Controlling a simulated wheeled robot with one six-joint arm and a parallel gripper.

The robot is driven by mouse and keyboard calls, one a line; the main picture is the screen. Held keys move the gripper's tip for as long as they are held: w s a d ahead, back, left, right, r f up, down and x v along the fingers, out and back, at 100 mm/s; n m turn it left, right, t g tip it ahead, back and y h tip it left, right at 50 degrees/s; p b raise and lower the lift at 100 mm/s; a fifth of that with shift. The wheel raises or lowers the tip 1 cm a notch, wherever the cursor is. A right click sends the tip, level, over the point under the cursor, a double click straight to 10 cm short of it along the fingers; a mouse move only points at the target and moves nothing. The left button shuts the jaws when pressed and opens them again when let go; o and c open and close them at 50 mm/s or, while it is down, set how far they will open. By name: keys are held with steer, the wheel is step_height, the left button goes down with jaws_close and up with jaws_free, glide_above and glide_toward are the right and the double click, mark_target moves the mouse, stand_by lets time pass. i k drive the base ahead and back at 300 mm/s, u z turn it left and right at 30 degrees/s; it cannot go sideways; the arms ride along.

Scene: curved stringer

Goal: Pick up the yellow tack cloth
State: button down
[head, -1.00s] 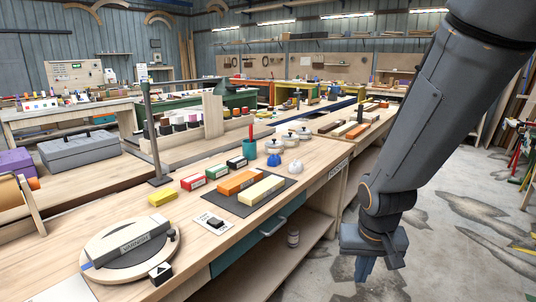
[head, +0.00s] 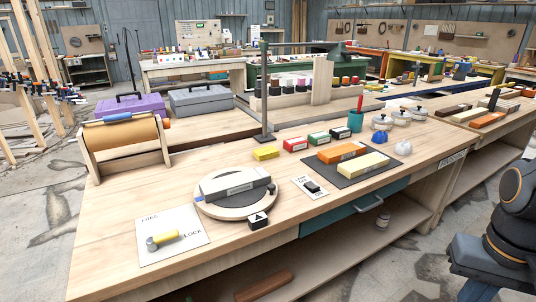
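A small yellow block-like packet (head: 265,153), which looks like the yellow tack cloth, lies flat on the wooden workbench (head: 120,205). It sits left of a red box (head: 295,144), near the foot of a dark upright post. Nothing covers it. My gripper (head: 482,291) is at the bottom right corner, beyond the bench's front edge and far from the packet. It is cut off by the frame, so I cannot see its fingertips clearly or whether it is open.
A turntable (head: 235,209) with a grey labelled block stands in front of the packet. A FREE/LOCK plate (head: 180,252) with a yellow-handled lever is at left front. A dark mat (head: 340,180) holds orange and cream blocks. A post (head: 265,95) rises behind the packet.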

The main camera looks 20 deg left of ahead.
mark_target(263, 153)
steer(key=u, duration=0.6)
steer(key=k, duration=0.55)
steer(key=z, duration=0.6)
steer(key=i, duration=1.05)
steer(key=u, duration=1.5)
steer(key=i, duration=0.95)
steer(key=u, duration=0.25)
